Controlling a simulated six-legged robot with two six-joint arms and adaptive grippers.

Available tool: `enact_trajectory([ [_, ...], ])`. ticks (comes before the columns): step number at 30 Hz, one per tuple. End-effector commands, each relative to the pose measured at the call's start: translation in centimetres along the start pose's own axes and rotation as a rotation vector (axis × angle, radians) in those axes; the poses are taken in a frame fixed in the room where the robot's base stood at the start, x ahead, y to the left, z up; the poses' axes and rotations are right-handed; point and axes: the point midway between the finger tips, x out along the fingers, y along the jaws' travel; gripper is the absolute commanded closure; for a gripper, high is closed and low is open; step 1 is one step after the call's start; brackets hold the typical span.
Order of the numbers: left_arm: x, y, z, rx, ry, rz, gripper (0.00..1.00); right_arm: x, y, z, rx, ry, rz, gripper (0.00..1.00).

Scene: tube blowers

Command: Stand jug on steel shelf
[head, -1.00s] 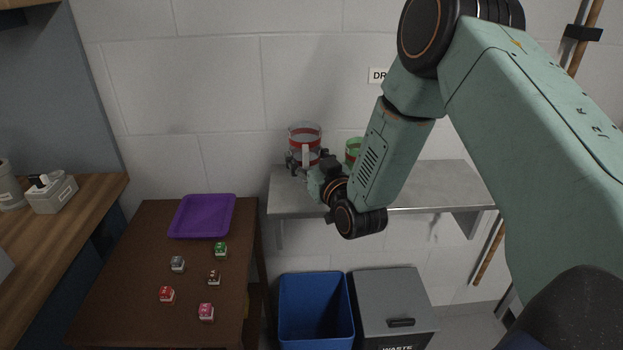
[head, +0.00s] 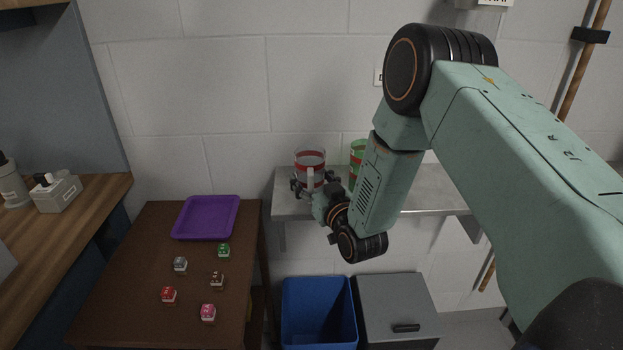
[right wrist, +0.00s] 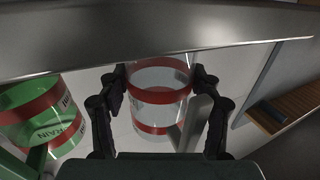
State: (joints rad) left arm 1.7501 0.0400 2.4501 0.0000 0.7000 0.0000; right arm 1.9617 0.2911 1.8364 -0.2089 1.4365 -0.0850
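The clear jug with red bands (head: 310,157) is upright at the left end of the steel shelf (head: 285,205) in the head view. My right gripper (head: 310,187) has its fingers on either side of the jug. In the right wrist view the jug (right wrist: 160,76) sits between the two dark fingers (right wrist: 158,90), close against them, with its handle at the lower right. The gripper hides the jug's base in the head view, so I cannot tell whether it touches the shelf. My left gripper is out of view.
A green jug with red bands (head: 358,150) stands close to the right on the shelf, partly behind my arm. Below are a blue bin (head: 318,310) and a grey waste bin (head: 395,300). A brown table (head: 130,280) with a purple tray (head: 207,217) is at left.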

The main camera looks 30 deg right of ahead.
Motion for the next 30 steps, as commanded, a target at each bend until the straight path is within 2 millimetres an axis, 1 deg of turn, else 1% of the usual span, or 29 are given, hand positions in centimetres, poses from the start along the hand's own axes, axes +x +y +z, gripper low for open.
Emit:
enact_trajectory([
  [1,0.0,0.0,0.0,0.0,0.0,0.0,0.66,0.0,0.0,0.0,0.0,0.0,0.0,0.28],
  [5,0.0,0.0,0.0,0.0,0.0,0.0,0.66,0.0,0.0,0.0,0.0,0.0,0.0,0.18],
  [13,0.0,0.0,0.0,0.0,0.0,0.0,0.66,0.0,0.0,-0.1,0.0,0.0,0.0,0.18],
  [17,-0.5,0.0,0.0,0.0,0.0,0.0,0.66,0.0,0.0,-0.6,0.0,0.0,0.0,0.18],
  [20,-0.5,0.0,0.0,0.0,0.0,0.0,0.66,-1.5,0.0,-0.3,0.001,-0.004,0.0,0.18],
  [30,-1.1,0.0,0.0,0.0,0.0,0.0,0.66,-8.4,0.1,-0.3,0.003,-0.005,0.002,0.18],
])
